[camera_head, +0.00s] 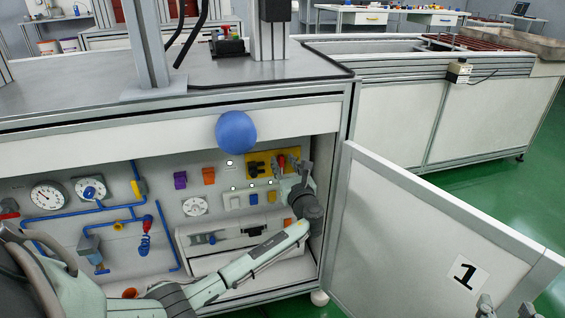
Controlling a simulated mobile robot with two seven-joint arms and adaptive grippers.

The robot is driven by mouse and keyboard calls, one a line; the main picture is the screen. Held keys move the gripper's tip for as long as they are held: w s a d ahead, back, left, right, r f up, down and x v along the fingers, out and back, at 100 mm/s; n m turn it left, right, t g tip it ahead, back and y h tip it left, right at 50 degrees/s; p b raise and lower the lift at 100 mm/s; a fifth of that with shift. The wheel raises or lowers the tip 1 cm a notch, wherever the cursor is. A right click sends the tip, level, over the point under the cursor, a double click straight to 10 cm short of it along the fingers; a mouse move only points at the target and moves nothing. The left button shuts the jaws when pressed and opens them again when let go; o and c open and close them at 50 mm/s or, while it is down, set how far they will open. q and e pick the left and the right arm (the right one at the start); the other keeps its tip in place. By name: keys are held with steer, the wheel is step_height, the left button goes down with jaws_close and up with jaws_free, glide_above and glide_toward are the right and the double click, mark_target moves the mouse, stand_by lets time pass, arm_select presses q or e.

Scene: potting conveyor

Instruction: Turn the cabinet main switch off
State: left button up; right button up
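The cabinet's main switch is most likely the red handle (282,161) on the yellow plate (262,155), at the upper right inside the open cabinet. A black part (256,168) sits beside it on the same plate. My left gripper (289,168) is at the plate, its fingers apart, one on each side of the red handle. Contact with the handle cannot be made out, and the gripper partly hides the plate's right side. My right gripper (506,308) shows only as two separated fingertips at the bottom right edge, with nothing seen between them.
The cabinet door (420,235), marked 1, stands open at right. A blue ball (236,132) shows before the upper frame. A conveyor (430,100) stands behind.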

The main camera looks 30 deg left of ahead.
arm_select(q)
steer(key=shift+x, duration=0.9)
arm_select(e)
steer(key=shift+a+r+t, duration=0.4)
steer(key=shift+r, duration=0.3)
arm_select(q)
jaws_close()
